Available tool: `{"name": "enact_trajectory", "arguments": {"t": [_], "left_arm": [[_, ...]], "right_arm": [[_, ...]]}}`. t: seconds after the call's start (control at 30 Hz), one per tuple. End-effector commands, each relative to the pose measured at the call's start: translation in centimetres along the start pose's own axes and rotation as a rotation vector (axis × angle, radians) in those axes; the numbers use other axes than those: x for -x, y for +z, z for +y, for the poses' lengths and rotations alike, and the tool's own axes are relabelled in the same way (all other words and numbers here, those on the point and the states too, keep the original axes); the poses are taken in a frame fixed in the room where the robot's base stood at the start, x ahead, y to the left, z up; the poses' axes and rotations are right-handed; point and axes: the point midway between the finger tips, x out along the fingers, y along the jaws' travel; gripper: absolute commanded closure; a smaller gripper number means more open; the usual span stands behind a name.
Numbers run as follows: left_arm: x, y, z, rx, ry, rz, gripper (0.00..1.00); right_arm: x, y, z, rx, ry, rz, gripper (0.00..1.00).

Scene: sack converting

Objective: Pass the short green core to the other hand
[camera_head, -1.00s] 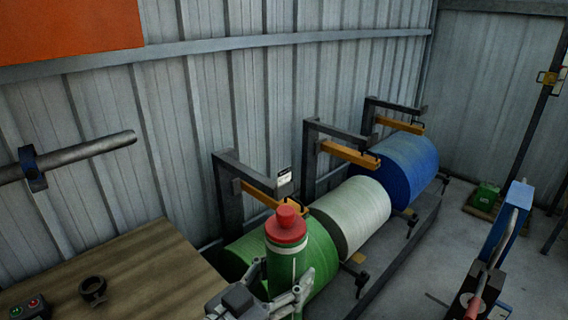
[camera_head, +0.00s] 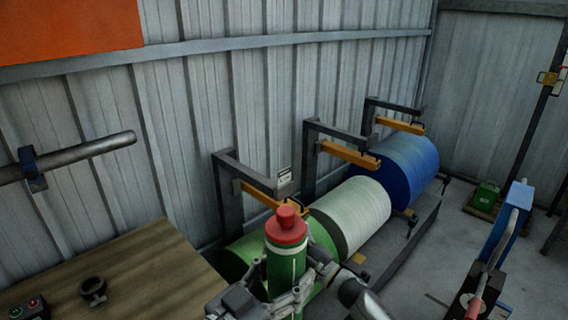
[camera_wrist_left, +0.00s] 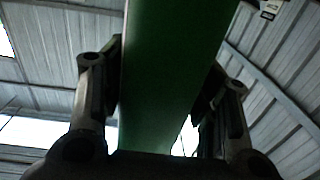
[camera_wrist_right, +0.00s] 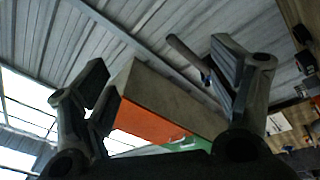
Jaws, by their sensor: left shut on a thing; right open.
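The short green core (camera_head: 284,268) stands upright in the head view, with a red cap on top. My left gripper (camera_head: 272,294) is shut around its lower part. In the left wrist view the green core (camera_wrist_left: 172,75) runs up between the two fingers. My right gripper (camera_head: 328,270) is just right of the core in the head view, partly hidden. In the right wrist view my right gripper (camera_wrist_right: 165,100) has its fingers apart, and I cannot make out the core between them. Whether it touches the core is unclear.
Behind the core are a large green roll (camera_head: 240,257), a white roll (camera_head: 350,217) and a blue roll (camera_head: 400,170) on stands. A wooden table (camera_head: 150,265) with a black ring (camera_head: 93,290) is at left. A blue-framed machine (camera_head: 505,235) stands at right.

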Motion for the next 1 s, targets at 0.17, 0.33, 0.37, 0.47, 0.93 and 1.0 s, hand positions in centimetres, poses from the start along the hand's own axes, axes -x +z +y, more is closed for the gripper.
{"name": "enact_trajectory", "arguments": {"t": [0.17,0.33,0.37,0.47,0.93,1.0], "left_arm": [[0.0,-0.2,0.0,-0.001,0.001,0.004,0.80],[0.0,-0.2,0.0,-0.001,0.001,0.004,0.80],[0.0,-0.2,0.0,-0.001,0.001,0.004,0.80],[0.0,-0.2,0.0,-0.001,0.001,0.004,0.80],[0.0,-0.1,0.0,-0.001,0.001,0.004,0.80],[0.0,-0.2,0.0,-0.001,0.001,0.004,0.80]], "right_arm": [[-4.7,-8.6,5.3,0.213,-0.052,0.276,0.19],[-7.0,-17.2,8.3,0.435,-0.143,0.545,0.19],[-7.2,-18.6,8.7,0.475,-0.162,0.590,0.19],[-7.3,-22.9,9.4,0.605,-0.234,0.737,0.19],[-2.3,-34.0,10.4,1.196,-0.754,1.268,0.19],[-1.1,-34.4,10.9,1.276,-0.859,1.318,0.19]]}}
